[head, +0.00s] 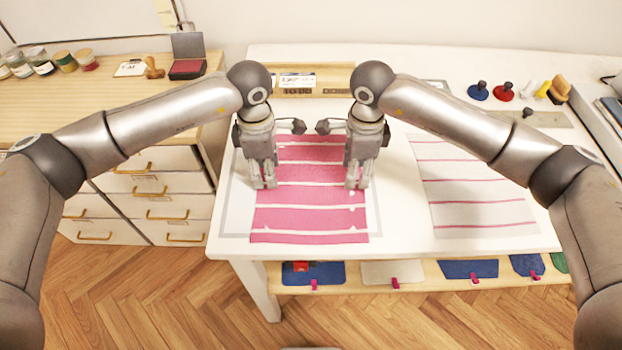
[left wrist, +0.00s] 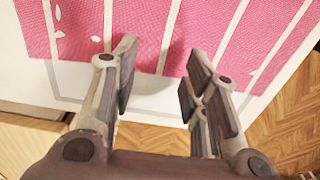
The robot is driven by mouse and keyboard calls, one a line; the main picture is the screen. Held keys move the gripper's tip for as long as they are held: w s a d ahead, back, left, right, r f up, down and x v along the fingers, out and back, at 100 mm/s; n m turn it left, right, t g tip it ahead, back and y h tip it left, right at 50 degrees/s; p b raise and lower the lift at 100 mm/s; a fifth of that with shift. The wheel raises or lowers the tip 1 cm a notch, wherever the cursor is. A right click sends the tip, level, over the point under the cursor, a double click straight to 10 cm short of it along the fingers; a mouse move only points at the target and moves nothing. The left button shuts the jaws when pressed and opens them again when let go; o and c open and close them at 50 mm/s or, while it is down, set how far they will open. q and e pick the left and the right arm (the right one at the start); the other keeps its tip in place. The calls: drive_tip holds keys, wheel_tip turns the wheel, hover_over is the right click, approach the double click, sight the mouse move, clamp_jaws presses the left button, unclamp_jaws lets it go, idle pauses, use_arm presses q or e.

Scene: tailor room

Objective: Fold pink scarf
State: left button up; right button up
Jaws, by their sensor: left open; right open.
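My left gripper (head: 263,186) points down over the scarf's left edge. My right gripper (head: 357,186) points down over its right edge. Both look empty. In the left wrist view, my left gripper's fingers (left wrist: 160,90) are spread apart, with the edge of the pink scarf (left wrist: 150,35) beneath and beyond them. Whether the fingertips touch the cloth is not clear.
A white cloth with pink stripes (head: 470,190) lies to the right on the white table (head: 405,215). Stamps (head: 503,91) stand at the back right. A wooden drawer cabinet (head: 150,190) stands at the left. Folded cloths (head: 470,268) lie on a shelf below the table's front edge.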

use_arm(q)
drive_tip(key=shift+f, duration=0.95)
use_arm(e)
drive_tip(key=shift+f, duration=0.95)
use_arm(q)
drive_tip(key=shift+f, duration=0.1)
use_arm(e)
drive_tip(key=shift+f, duration=0.1)
use_arm(q)
drive_tip(key=shift+f, duration=0.1)
use_arm(e)
drive_tip(key=shift+f, duration=0.1)
use_arm(q)
drive_tip(key=c, duration=0.4)
use_arm(e)
drive_tip(key=c, duration=0.4)
use_arm(q)
clamp_jaws()
use_arm(e)
clamp_jaws()
